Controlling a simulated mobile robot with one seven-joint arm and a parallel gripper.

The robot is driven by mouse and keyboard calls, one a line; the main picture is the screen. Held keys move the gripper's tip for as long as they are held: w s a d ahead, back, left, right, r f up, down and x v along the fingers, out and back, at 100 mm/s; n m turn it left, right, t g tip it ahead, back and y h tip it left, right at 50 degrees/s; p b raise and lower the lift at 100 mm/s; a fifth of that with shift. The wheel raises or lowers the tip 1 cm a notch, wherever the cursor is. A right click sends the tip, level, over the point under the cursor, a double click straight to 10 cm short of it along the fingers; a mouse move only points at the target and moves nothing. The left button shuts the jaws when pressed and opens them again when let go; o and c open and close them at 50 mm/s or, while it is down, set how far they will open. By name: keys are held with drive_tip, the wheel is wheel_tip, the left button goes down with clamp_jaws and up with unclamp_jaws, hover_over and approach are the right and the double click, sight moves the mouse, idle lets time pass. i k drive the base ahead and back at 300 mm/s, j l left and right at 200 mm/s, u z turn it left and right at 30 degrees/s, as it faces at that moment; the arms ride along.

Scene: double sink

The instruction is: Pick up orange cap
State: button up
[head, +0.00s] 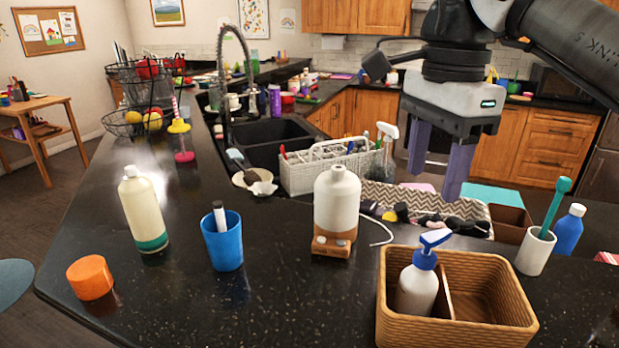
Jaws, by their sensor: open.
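The orange cap (90,277) sits on the dark countertop at the near left, close to the counter's left edge. Nothing touches it and it is in full view. My gripper (436,160) hangs at the upper right, above the counter, pointing down with its two purple fingers apart. It is empty and far to the right of the cap, and higher.
A cream bottle (143,208) and a blue cup (224,242) stand right of the cap. A white dispenser (337,200) is mid-counter. A wicker basket (510,335) with a pump bottle (418,287) is at the near right. The counter around the cap is clear.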

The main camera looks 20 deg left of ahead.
sight(90, 277)
drive_tip(key=u, duration=1.35)
